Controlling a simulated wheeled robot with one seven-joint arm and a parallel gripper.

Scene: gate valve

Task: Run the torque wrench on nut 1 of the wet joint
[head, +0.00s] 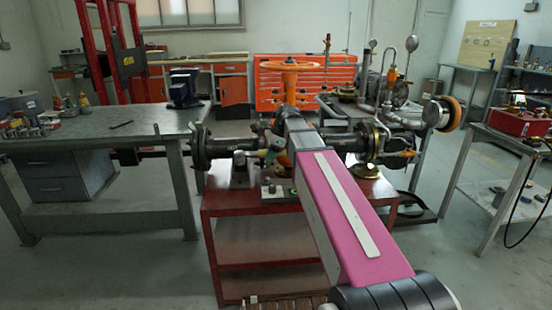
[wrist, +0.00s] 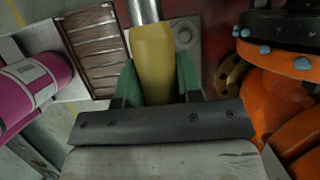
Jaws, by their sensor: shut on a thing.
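My gripper (wrist: 152,90) has green fingers closed on both sides of a yellow handle (wrist: 152,60). A bright metal shaft (wrist: 143,10) runs from the handle out of the top of the wrist view. I take this tool for the torque wrench; its head is out of view. An orange valve body (wrist: 280,85) with a dark flange (wrist: 270,22) and bluish nuts is close on the right, apart from the handle. In the head view, the valve with its orange handwheel (head: 290,66) stands beyond my arm, which hides part of it. I cannot tell which nut is nut 1.
The pipework rests on a red stand (head: 262,215). A steel workbench (head: 100,130) is on the left, with a blue vice (head: 184,87). Pipes and gauges (head: 400,90) rise at the right. A slatted brown surface (wrist: 95,50) is left of the handle. Floor is clear at front left.

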